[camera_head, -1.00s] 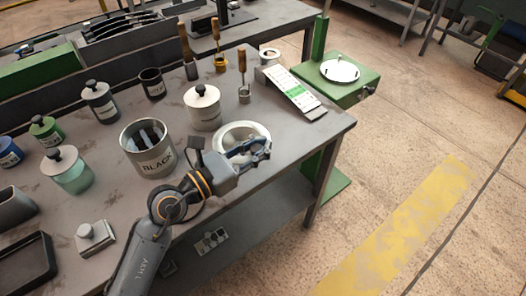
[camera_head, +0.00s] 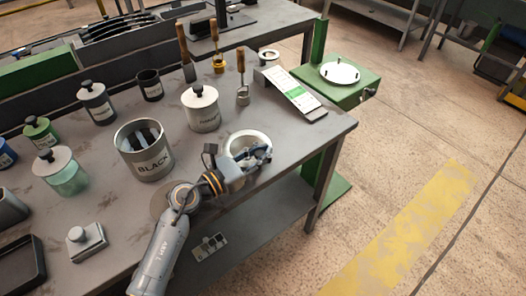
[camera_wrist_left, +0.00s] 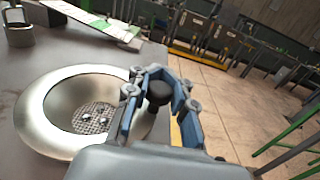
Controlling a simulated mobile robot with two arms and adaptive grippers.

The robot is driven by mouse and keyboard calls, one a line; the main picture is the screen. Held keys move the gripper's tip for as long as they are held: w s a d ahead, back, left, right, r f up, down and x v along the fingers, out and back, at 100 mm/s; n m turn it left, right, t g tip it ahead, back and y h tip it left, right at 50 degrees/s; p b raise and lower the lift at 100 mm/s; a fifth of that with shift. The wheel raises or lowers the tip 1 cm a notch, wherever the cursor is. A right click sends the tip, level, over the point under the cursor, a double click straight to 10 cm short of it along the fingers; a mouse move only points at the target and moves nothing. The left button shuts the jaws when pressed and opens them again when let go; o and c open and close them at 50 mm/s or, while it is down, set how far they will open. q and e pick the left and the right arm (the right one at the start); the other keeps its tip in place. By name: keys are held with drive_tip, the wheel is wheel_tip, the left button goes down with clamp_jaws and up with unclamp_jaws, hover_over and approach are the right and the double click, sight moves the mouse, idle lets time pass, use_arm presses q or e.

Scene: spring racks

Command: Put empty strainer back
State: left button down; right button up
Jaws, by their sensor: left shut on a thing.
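A pale round bowl (camera_head: 240,137) with a wide rim stands near the table's front right edge. In the left wrist view, the bowl (camera_wrist_left: 35,120) has a round mesh strainer (camera_wrist_left: 97,118) low inside it. A few small shiny spots show on the mesh; I cannot tell whether they are loose pieces. My left gripper (camera_head: 260,155) is at the bowl's near right rim. In the wrist view, its fingers (camera_wrist_left: 159,82) are closed around a dark rounded knob (camera_wrist_left: 159,94), apparently the strainer's handle. The link between knob and mesh is hidden. My right gripper is not in view.
A metal can marked BLACK (camera_head: 146,158) stands left of the bowl, and a lidded pale jar (camera_head: 203,112) behind it. The floor to the right is clear.

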use_arm(q)
drive_tip(key=c, duration=1.1)
unclamp_jaws()
drive_tip(key=shift+a, duration=0.1)
drive_tip(key=shift+s+a+f, duration=0.1)
drive_tip(key=shift+s+a, duration=0.15)
drive_tip(key=shift+a, duration=0.05)
drive_tip(key=b+v, duration=0.1)
drive_tip(key=v, duration=0.5)
drive_tip(key=shift+s+a, duration=0.2)
drive_tip(key=shift+a, duration=0.05)
